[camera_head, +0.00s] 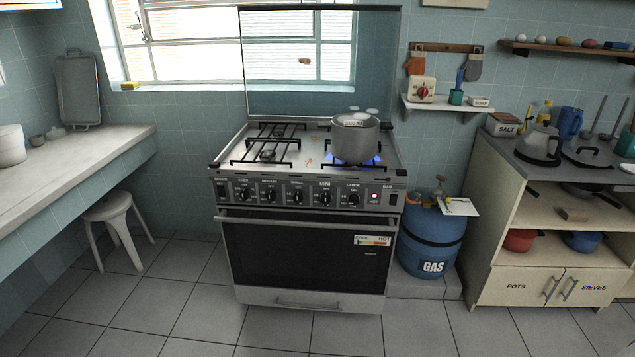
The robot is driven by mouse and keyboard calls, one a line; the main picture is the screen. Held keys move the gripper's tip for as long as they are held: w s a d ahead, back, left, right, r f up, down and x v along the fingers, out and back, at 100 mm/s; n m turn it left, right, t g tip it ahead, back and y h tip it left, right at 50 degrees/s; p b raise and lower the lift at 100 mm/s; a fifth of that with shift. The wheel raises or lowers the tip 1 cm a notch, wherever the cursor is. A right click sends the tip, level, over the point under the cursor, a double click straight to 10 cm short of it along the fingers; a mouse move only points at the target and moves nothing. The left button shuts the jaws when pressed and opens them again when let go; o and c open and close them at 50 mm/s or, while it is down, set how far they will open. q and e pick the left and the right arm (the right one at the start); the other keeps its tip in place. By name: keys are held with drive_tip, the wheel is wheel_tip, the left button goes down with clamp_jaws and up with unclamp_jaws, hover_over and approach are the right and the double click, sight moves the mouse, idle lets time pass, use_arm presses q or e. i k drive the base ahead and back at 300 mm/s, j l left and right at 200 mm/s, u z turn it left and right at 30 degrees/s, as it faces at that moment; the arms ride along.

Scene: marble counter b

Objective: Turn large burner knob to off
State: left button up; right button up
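The large burner knob (353,200) is a black round knob at the right end of the knob row on the stove's front panel, below a "LARGE" label. Its exact pointer angle is too small to tell. Blue flame (373,161) burns on the right side of the stove top, under a grey pot (355,137). The stove (305,293) stands against the tiled wall with its glass lid raised. Neither of my grippers is in view.
Several similar knobs sit left of it, and a lit red switch (374,195) sits to its right. A blue gas cylinder (432,240) stands right of the stove. A stool (108,209) stands at left. The tiled floor (270,330) before the stove is clear.

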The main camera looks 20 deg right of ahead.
sight(353, 200)
drive_tip(key=z, duration=1.05)
drive_tip(key=i+z, duration=0.4)
drive_tip(key=i+j+z, duration=0.15)
drive_tip(key=z, duration=0.25)
